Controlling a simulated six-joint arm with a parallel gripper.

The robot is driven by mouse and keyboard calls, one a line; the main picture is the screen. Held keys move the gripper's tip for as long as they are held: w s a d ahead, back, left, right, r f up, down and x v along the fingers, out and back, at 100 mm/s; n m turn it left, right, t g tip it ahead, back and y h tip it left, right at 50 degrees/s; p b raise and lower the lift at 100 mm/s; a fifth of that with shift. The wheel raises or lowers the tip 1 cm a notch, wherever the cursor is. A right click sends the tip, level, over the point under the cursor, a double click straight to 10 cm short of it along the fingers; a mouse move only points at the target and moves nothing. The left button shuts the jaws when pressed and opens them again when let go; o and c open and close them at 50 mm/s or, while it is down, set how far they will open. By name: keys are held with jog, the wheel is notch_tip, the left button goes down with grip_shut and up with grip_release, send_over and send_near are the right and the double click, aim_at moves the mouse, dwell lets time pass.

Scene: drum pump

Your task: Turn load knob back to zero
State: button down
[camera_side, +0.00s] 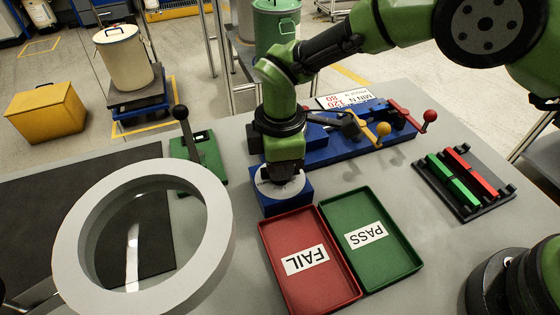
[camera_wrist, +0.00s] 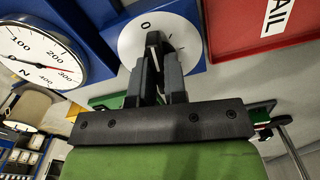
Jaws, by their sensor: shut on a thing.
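In the wrist view the dial shows a "0" and tick marks. The fingers hide most of the knob. In the side view my green wrist comes down over the dial plate (camera_side: 281,181), and the fingers and knob are hidden there.
A red FAIL tray (camera_side: 348,297) and a green PASS tray (camera_side: 412,262) lie in front of the block. A round gauge (camera_wrist: 38,52) with a red needle stands left in the wrist view. A black lever (camera_side: 184,122) and a large ring (camera_side: 75,235) are left.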

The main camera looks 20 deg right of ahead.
jog(key=shift+n, duration=1.1)
jog(key=c, duration=1.2)
grip_release()
jog(key=shift+o, duration=0.2)
notch_tip(320, 180, up, 10)
